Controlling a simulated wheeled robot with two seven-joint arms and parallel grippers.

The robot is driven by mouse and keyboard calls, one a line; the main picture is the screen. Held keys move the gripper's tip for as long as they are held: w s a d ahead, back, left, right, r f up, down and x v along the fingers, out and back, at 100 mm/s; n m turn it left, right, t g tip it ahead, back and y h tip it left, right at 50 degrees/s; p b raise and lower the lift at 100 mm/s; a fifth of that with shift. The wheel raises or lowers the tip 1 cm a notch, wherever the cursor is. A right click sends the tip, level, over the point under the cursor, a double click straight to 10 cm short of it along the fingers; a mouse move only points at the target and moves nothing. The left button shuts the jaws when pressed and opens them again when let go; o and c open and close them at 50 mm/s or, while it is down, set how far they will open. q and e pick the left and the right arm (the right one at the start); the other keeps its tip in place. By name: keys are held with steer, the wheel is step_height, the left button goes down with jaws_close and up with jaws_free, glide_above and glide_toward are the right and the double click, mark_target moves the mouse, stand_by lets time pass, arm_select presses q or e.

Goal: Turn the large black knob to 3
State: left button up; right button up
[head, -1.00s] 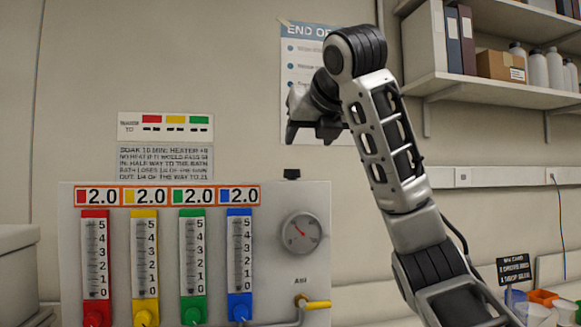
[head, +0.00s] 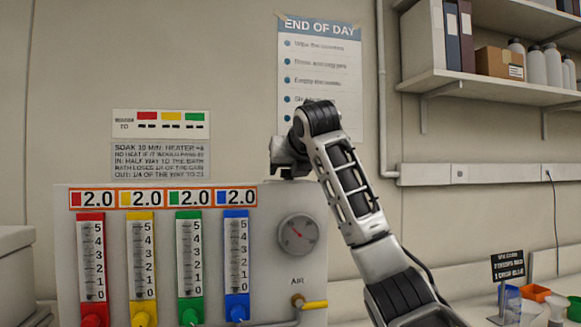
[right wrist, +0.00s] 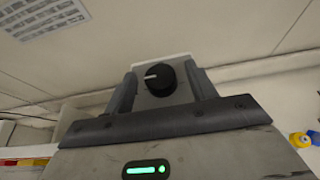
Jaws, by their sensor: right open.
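The black knob (right wrist: 159,78) shows in the right wrist view, round, on a pale block. Its white mark points left; no numbers can be read around it. My right gripper (right wrist: 162,84) is open, with one finger on each side of the knob in that view; touch cannot be told. In the head view my right gripper (head: 288,165) is at the top edge of the grey panel (head: 265,275) and largely covers the knob there. My left gripper is not in view.
The panel carries red, yellow, green and blue flow tubes (head: 237,260), each labelled 2.0, a round gauge (head: 298,234) and a yellow-handled air valve (head: 313,304). A shelf (head: 490,88) with binders and bottles is at upper right. Small containers (head: 535,292) stand at lower right.

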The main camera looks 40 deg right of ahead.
steer(key=c, duration=1)
steer(key=shift+m+h, duration=0.3)
steer(key=shift+h, duration=0.1)
steer(key=m+g+h, duration=0.2)
steer(key=m, duration=0.1)
steer(key=m+g+h, duration=0.1)
steer(key=g+h, duration=0.1)
steer(key=shift+w+a+r+m, duration=0.1)
steer(key=shift+w+a+m, duration=0.15)
steer(key=shift+a+m, duration=0.05)
steer(key=m+g, duration=0.1)
steer(key=g, duration=0.1)
steer(key=m+g+h, duration=0.1)
steer(key=m, duration=0.1)
steer(key=m+g+h, duration=0.1)
steer(key=m+g, duration=0.1)
steer(key=shift+w+a+g, duration=0.15)
steer(key=shift+w+g, duration=0.15)
steer(key=shift+m+g, duration=0.4)
steer(key=o, duration=1)
